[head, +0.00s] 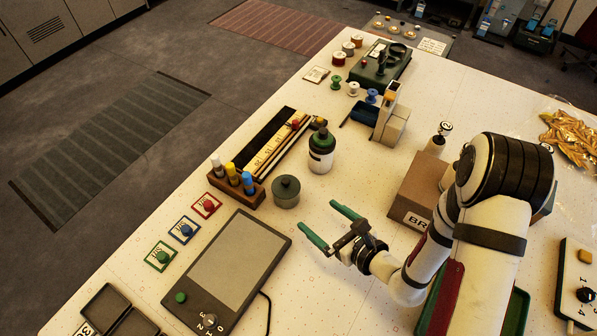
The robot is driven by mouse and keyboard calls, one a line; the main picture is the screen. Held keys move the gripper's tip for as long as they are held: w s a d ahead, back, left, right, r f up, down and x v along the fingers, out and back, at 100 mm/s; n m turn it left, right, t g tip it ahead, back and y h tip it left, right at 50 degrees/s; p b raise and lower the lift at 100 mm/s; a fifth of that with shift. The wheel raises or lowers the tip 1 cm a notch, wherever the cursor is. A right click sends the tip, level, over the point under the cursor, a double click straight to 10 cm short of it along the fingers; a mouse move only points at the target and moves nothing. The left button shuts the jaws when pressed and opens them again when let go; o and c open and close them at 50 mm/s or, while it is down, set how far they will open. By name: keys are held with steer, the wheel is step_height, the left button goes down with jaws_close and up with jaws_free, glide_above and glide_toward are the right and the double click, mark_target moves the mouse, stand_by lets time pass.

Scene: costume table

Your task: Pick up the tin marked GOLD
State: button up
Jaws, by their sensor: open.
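No marking that reads GOLD can be made out in the head view. A small round grey-green pot with a knobbed lid (286,191) stands on the table left of centre; no lettering shows on it.
A rack of coloured-capped bottles (238,186) stands left of the pot. A grey tablet-like panel (228,272) lies in front. A cardboard box marked "BR" (413,191), partly hidden by my arm, stands right. Gold material (570,137) lies far right. Bare table surrounds my gripper.

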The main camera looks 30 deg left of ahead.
mark_target(286, 191)
steer(key=x, duration=1.4)
steer(key=shift+s+a, duration=0.15)
steer(key=shift+a, duration=0.2)
jaws_close()
